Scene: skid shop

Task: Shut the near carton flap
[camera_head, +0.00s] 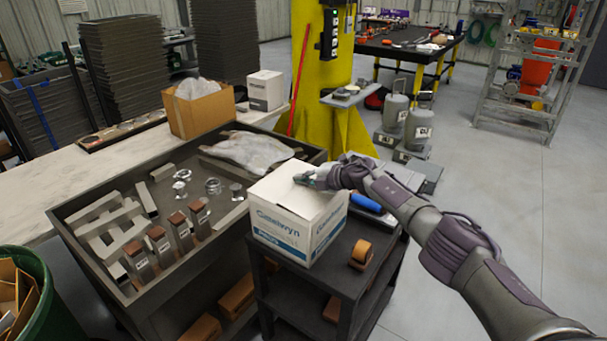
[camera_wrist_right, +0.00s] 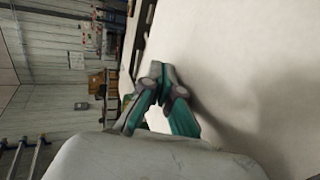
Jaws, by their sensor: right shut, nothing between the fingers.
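The white carton (camera_head: 285,232) with blue lettering stands on a dark cart. Its top (camera_head: 280,195) looks flat and closed in the head view; I cannot make out the separate flaps. My right gripper (camera_head: 304,180) is at the carton's top, near its far right side, and is shut and empty. In the right wrist view the shut fingertips (camera_wrist_right: 157,70) are beside a large pale surface, which looks like the carton top (camera_wrist_right: 250,70). I cannot tell whether they touch it. My left gripper is out of view.
A dark tray table (camera_head: 75,205) with metal blocks, jars and a grey bag (camera_head: 248,151) adjoins the cart on the left. A yellow column (camera_head: 325,75) stands behind. Floor at right is clear.

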